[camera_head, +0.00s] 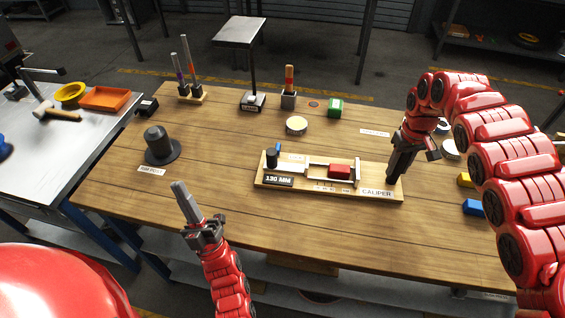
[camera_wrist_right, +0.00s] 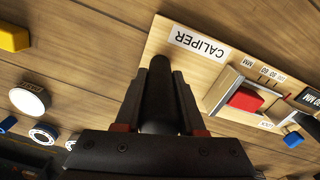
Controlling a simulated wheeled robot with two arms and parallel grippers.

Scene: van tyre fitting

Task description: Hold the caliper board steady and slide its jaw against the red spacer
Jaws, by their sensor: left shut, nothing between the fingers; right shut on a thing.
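The caliper board (camera_head: 262,184) lies on the table, with a 130 MM display (camera_head: 279,181) and a CALIPER label. The red spacer (camera_head: 340,171) sits near the right end of the pale frame; it also shows in the right wrist view (camera_wrist_right: 245,99). The pale sliding jaw (camera_head: 290,167), with a dark knob (camera_head: 271,155) at its left, stands left of the spacer with a gap between. My right gripper (camera_head: 392,174) is shut on a black post (camera_wrist_right: 158,95) at the board's right end. My left gripper (camera_head: 178,187) is shut and empty, left of the board and nearer me.
A black hat-shaped piece (camera_head: 160,147) stands left of the board. A round pale-topped tin (camera_head: 296,125) and a green block (camera_head: 335,108) are behind it. Yellow (camera_head: 465,180) and blue (camera_head: 473,208) blocks lie to the right. The tabletop in front of the board is clear.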

